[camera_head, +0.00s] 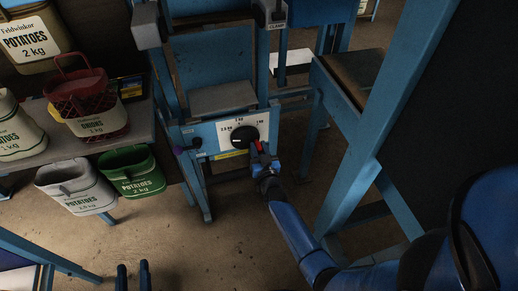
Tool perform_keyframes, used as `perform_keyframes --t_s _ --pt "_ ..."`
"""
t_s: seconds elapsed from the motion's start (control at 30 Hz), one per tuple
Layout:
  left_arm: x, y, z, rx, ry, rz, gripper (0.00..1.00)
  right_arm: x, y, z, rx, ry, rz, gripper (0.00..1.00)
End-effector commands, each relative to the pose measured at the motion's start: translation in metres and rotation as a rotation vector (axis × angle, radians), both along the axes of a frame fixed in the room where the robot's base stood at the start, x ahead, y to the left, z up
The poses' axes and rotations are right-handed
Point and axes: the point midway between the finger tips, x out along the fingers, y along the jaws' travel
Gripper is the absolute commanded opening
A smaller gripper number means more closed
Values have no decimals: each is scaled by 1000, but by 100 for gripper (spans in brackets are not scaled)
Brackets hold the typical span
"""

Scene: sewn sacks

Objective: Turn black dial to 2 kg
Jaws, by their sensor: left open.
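The black dial (241,138) sits on a white scale plate (224,126) on the front of the blue machine. Small kg marks stand around its upper side; they are too small to read surely. My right gripper (260,152) is at the dial's lower right edge, and I cannot tell whether it touches the dial or how its jaws stand. A small red piece shows between them; whether it is the dial's pointer is unclear. My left gripper (133,276) is at the bottom edge, open and empty, far from the dial.
A purple knob (196,142) is left of the plate. Potato sacks, a red basket (88,104) and a green container (133,171) stand at the left. A clamp (272,14) hangs above. A blue post (385,110) rises at the right. The floor in front is clear.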

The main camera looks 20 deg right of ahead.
Motion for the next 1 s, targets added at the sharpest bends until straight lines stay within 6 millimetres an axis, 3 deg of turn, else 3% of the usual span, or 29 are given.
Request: perform_keyframes --t_s 0.03,0.2,0.57,1.0 --pt "0 0 0 0 0 0 43 0 0 0 0 0 0 22" --pt "0 0 0 0 0 0 43 0 0 0 0 0 0 0" --pt "0 0 -2 0 0 0 43 0 1 -3 60 0 0 0" --pt "0 0 -11 0 0 0 43 0 8 -15 394 0 1 0"
